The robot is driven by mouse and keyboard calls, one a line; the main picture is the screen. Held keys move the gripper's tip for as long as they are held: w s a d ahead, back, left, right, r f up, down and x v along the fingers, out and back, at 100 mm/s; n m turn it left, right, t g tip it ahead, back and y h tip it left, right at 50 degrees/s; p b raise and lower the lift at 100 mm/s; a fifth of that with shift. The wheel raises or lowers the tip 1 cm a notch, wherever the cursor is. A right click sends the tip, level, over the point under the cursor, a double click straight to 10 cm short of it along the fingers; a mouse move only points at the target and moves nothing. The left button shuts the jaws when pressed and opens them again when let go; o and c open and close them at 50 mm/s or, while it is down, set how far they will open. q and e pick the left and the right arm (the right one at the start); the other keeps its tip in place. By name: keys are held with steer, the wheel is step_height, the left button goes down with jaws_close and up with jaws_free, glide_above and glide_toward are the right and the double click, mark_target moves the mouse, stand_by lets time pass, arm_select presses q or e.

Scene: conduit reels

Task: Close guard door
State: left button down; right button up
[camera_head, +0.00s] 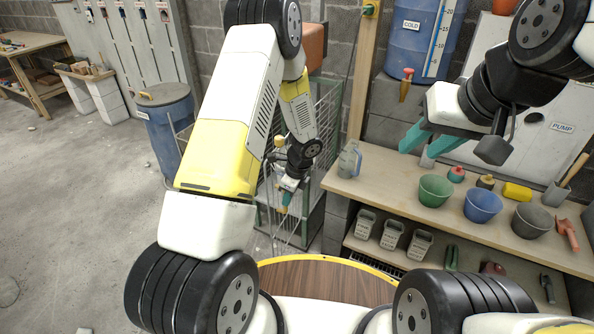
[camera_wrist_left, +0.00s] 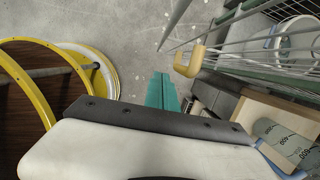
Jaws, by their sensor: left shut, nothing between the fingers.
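The guard is a green-framed wire mesh cage (camera_head: 328,110) left of the workbench in the head view. A light wire panel, apparently its door (camera_head: 262,212), stands at its front, partly hidden by my left arm; its exact angle is unclear. In the left wrist view, wire bars (camera_wrist_left: 240,55) run at the upper right, with a yellow handle (camera_wrist_left: 188,62) on them. My left gripper (camera_head: 285,198) is low in front of the cage, shut and empty. Its teal fingers (camera_wrist_left: 163,92) show just left of the handle, apparently apart from it. My right gripper (camera_head: 428,142) is open and empty above the workbench.
The workbench (camera_head: 385,190) on the right holds a jug (camera_head: 349,160), a green bucket (camera_head: 434,190) and a blue bucket (camera_head: 482,205). A blue barrel (camera_head: 168,125) stands left of the cage. The floor at left (camera_head: 70,210) is mostly clear.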

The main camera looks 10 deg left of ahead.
arm_select(q)
steer(key=shift+w+a+f, duration=0.1)
steer(key=shift+w+a, duration=0.2)
steer(key=shift+a, duration=0.7)
steer(key=shift+w+a+f, duration=0.1)
steer(key=shift+w+a, duration=0.15)
steer(key=shift+a, duration=0.75)
steer(key=shift+a, duration=0.1)
